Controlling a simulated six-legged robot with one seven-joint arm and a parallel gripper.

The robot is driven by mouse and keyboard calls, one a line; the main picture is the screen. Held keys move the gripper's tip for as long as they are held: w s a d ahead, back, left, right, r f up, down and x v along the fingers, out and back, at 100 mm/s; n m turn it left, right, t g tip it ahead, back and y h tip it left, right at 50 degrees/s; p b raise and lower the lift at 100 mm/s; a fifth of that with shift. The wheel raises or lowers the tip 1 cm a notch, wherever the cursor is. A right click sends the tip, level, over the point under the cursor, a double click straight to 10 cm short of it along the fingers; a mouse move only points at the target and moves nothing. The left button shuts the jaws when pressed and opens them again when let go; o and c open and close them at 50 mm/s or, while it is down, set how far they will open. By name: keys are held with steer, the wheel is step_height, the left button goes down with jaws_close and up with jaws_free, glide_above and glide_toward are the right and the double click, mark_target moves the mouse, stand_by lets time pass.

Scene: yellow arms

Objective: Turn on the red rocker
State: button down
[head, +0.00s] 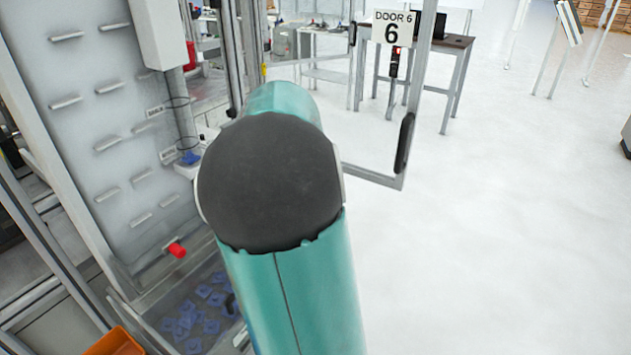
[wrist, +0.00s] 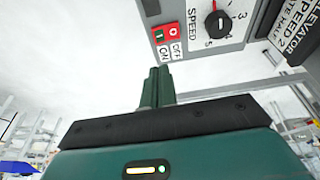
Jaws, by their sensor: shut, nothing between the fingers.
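In the wrist view, the red rocker (wrist: 166,34) sits on the lower left of a grey control box (wrist: 206,38). It has a part marked I on the left and a red part marked O on the right, with ON and OFF labels below. A black speed dial (wrist: 217,24) is to its right. My gripper (wrist: 157,70) is shut and empty, its fingertips just below the ON label in the picture. I cannot tell the gap between the fingertips and the box. In the head view my own teal arm fills the middle, and the gripper and rocker are not visible.
In the head view, a framed door marked 6 (head: 391,34) stands open beyond my arm. A red knob (head: 177,250), blue pieces (head: 200,312) and an orange bin (head: 115,342) are at left.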

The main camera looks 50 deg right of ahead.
steer(key=x, duration=0.9)
steer(key=shift+s+a+f, duration=0.15)
steer(key=shift+a+f, duration=0.15)
steer(key=shift+a, duration=0.05)
steer(key=shift+f, duration=0.55)
steer(key=shift+s+f, duration=0.3)
steer(key=shift+f, duration=0.1)
steer(key=shift+w, duration=0.1)
steer(key=shift+r, duration=0.1)
steer(key=shift+w+r, duration=0.25)
steer(key=shift+w, duration=0.5)
